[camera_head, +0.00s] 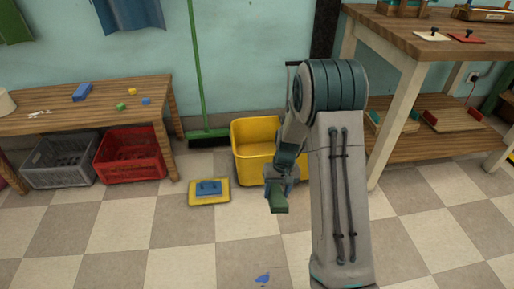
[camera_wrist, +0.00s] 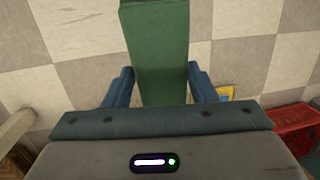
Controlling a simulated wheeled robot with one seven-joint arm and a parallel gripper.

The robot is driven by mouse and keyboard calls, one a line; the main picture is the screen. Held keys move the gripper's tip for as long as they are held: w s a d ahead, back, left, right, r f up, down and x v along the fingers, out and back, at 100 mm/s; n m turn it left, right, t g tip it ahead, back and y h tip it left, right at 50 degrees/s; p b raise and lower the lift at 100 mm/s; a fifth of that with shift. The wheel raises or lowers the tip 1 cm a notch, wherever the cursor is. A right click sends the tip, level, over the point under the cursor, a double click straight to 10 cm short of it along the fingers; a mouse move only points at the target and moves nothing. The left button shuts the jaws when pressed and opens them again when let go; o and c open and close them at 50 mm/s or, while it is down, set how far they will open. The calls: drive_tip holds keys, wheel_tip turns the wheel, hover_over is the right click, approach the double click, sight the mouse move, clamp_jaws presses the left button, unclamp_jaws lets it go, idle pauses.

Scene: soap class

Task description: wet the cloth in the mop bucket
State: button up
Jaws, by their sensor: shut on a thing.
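A yellow mop bucket (camera_head: 248,140) stands on the floor near the wall, its right side hidden behind my arm. My gripper (camera_head: 280,189) points down in front of the bucket's lower right corner, outside it as seen in the head view. It is shut on a green oblong piece (camera_head: 279,206) that looks like a folded cloth. In the wrist view the green cloth (camera_wrist: 160,45) runs up from between my blue fingers (camera_wrist: 160,82). The bucket's inside is mostly hidden.
A yellow mat (camera_head: 195,198) with a blue block-like thing (camera_head: 208,187) lies left of my gripper. A green broom (camera_head: 200,95) leans behind. A red crate (camera_head: 132,158) and grey crate (camera_head: 60,172) sit under the left bench (camera_head: 60,105). A workbench (camera_head: 395,45) stands right. The front floor is mostly clear.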

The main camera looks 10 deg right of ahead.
drive_tip(key=shift+f+b, duration=1.4)
drive_tip(key=shift+f, duration=1.2)
drive_tip(key=shift+r, duration=0.15)
drive_tip(key=shift+r+p, duration=1.65)
drive_tip(key=shift+r, duration=0.25)
